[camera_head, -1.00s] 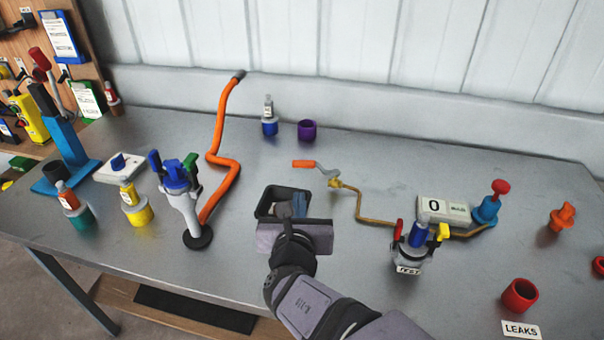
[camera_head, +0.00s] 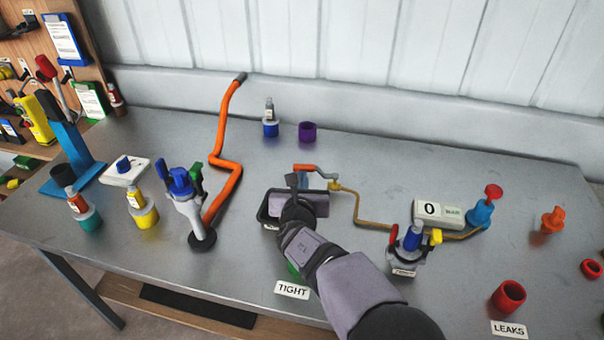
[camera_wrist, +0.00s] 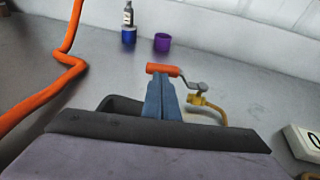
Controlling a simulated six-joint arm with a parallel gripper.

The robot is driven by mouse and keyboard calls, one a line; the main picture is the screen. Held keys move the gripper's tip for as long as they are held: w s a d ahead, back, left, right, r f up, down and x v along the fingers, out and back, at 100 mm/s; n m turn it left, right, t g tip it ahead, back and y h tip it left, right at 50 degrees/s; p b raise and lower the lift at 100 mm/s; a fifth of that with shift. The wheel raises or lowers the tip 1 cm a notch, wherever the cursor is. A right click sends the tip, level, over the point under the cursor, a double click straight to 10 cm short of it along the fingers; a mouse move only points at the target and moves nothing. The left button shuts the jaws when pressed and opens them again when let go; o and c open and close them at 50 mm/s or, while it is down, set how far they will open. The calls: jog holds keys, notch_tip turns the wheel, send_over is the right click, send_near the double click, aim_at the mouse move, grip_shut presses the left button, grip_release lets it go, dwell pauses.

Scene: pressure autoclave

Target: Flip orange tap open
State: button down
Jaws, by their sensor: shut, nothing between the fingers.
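The orange tap handle (camera_head: 305,168) lies roughly level on a grey lever. The lever joins a brass fitting on a thin brass pipe (camera_head: 357,205). In the wrist view the orange handle (camera_wrist: 163,70) is just beyond the tips of my gripper (camera_wrist: 162,82). The blue fingers are shut together with nothing between them. The tips overlap the handle's near edge in the picture; I cannot tell whether they touch it. In the head view my gripper (camera_head: 303,180) is just on the near side of the handle, partly hidden by my wrist.
A black tray (camera_head: 265,218) sits under my wrist. A purple cup (camera_head: 307,132) stands behind. A gauge box (camera_head: 440,213) and a manifold (camera_head: 408,250) are to the right.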

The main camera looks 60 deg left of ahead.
jog(key=shift+w+a, duration=0.15)
jog(key=shift+a, duration=0.05)
dwell(0.4)
jog(key=shift+a+f, duration=0.1)
jog(key=shift+a, duration=0.2)
jog(key=shift+w+a+b, duration=0.2)
jog(key=shift+a+b, duration=0.3)
jog(key=shift+a, duration=0.25)
jog(key=shift+s, duration=0.1)
jog(key=shift+s+d+b, duration=0.55)
jog(key=shift+d+b, duration=0.05)
jog(key=shift+b, duration=0.55)
jog(key=s+a+b+v, duration=0.1)
jog(key=b+v, duration=0.3)
jog(key=v, duration=0.8)
jog(key=shift+s, duration=0.45)
jog(key=shift+f, duration=0.1)
